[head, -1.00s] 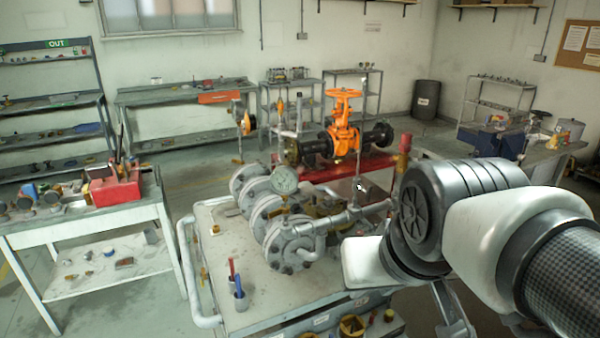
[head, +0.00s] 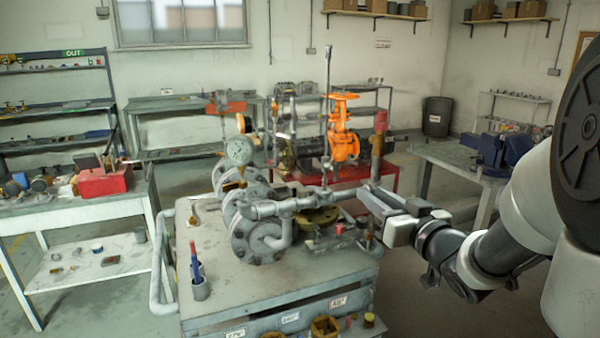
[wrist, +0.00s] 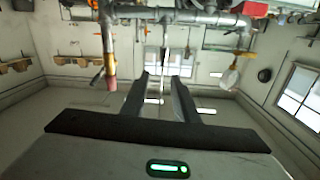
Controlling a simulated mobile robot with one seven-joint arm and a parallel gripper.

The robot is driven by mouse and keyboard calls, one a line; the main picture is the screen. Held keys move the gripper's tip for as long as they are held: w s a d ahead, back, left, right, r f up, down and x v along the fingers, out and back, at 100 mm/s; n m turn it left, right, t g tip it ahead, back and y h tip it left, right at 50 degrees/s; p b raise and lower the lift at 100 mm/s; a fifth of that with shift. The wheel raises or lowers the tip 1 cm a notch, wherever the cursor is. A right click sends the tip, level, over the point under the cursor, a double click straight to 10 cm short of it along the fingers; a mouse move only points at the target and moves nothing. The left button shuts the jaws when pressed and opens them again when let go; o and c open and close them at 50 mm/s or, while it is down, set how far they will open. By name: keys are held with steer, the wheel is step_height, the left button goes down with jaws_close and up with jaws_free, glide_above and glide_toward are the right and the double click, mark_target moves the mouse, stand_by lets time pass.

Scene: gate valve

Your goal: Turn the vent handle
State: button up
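A grey pipe assembly (head: 290,207) with flanges stands on the near workbench. A thin upright rod with a flat top (head: 328,75) rises from it; I cannot tell for sure whether this is the vent handle. My gripper (head: 368,198) reaches in from the right, level with the pipe's right end; its fingertips are hard to make out there. In the wrist view, which looks upside down, my gripper (wrist: 161,80) is open. The thin rod (wrist: 164,38) shows between the fingers but seems beyond them; contact is not visible. A brass fitting with a red tip (wrist: 110,60) is left of the fingers.
A pressure gauge (head: 239,151) and the red-topped post (head: 379,140) rise from the assembly. An orange valve (head: 342,130) stands on a red stand behind. A cup with pens (head: 200,285) is at the bench's left front. Open floor lies to the right.

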mark_target(337, 169)
steer(key=shift+y, duration=0.3)
steer(key=b+x, duration=0.1)
steer(key=x, duration=1.6)
steer(key=shift+a, duration=0.2)
steer(key=shift+c, duration=0.2)
jaws_close()
